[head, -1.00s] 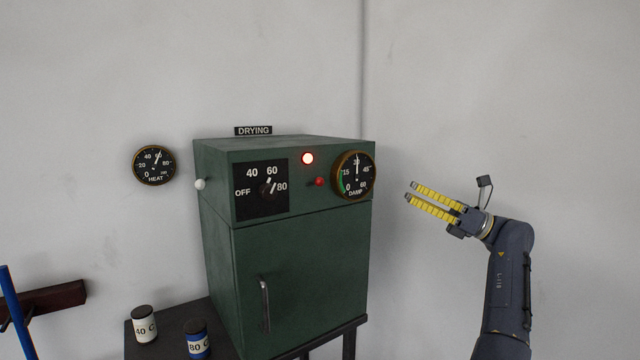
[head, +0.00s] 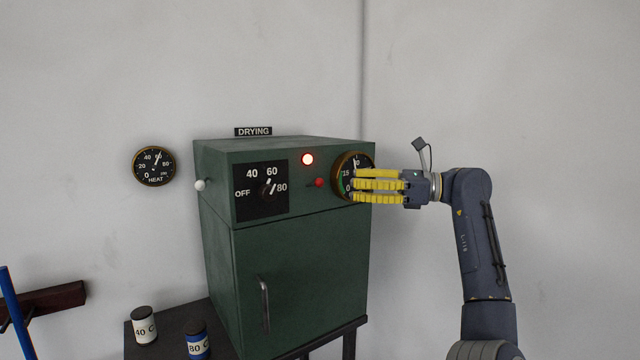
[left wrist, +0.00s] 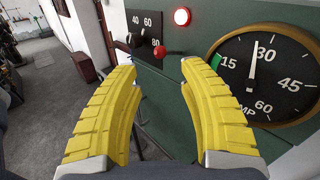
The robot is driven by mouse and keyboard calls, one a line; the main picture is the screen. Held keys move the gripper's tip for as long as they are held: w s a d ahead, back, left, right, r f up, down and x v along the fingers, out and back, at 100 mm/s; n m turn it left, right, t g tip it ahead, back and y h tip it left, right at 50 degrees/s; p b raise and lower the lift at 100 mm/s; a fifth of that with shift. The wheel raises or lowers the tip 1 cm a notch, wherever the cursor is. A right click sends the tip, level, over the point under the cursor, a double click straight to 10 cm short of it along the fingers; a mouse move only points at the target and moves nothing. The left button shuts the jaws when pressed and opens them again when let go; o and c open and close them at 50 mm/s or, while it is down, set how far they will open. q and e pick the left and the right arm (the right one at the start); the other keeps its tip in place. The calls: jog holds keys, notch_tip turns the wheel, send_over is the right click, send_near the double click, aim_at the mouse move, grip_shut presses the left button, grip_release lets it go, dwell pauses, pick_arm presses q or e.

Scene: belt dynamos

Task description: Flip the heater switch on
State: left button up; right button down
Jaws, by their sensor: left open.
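A small switch lever with a red ball tip (head: 319,182) sticks out of the green drying cabinet (head: 300,275), between the dial plate and the damp gauge. My left gripper (head: 356,185) is open and empty, in front of the damp gauge and right of the lever. In the left wrist view the red ball (left wrist: 160,51) shows ahead, between the two yellow fingertips (left wrist: 157,68) and apart from them. I cannot tell its exact setting. The red lamp (head: 307,158) above it is lit. My right gripper is not in view.
The damp gauge (head: 344,165) is partly hidden by my fingers. A white ball knob (head: 200,184) is on the left side. Jars (head: 144,325) stand below left. The wall to the right is clear.

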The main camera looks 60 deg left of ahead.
aim_at(320, 182)
pick_arm(q)
jog(key=x, duration=0.9)
jog(key=shift+o, duration=0.3)
jog(key=shift+d, duration=0.1)
grip_shut()
